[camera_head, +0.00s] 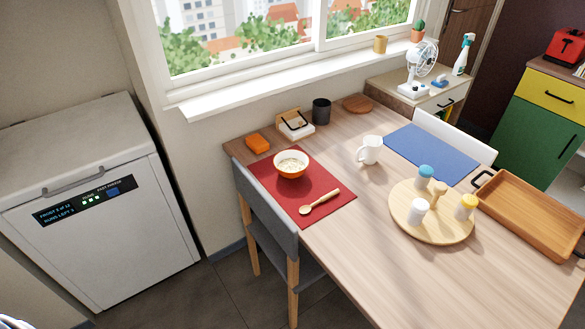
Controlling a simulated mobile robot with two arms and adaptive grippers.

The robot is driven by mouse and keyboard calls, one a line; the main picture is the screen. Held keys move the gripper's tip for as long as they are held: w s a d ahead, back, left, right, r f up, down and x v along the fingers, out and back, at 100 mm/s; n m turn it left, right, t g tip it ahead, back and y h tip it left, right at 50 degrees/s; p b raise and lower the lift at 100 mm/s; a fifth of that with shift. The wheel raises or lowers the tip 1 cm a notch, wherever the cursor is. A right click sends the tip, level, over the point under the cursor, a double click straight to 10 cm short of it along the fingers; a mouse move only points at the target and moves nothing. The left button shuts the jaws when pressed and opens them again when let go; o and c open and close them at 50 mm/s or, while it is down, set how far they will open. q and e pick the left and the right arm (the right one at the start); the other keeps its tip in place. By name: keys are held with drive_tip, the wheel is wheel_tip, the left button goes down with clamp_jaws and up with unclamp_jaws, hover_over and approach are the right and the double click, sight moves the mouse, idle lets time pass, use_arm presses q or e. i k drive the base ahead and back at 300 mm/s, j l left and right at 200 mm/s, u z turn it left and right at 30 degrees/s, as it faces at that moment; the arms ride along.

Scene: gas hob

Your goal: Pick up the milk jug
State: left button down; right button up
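The milk jug (369,150) is a white jug with a handle. It stands upright on the wooden table (345,268), between the red placemat (328,186) and the blue placemat (432,153). Nothing covers it. Neither of my grippers can be made out in the head view. Only a small pale, curved sliver shows at the bottom left corner, too little to identify.
A cereal bowl (291,165) and wooden spoon (320,202) lie on the red placemat. A round board (445,230) holds several shakers. A wooden tray (530,212) is at the right. A grey chair (265,205) stands at the table's left side. The table's front is clear.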

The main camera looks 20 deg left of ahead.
sight(370, 149)
drive_tip(key=i+j+z, duration=0.2)
drive_tip(key=z, duration=0.3)
drive_tip(key=i+j+z, duration=0.2)
drive_tip(key=j+z, duration=0.25)
drive_tip(key=l, duration=0.1)
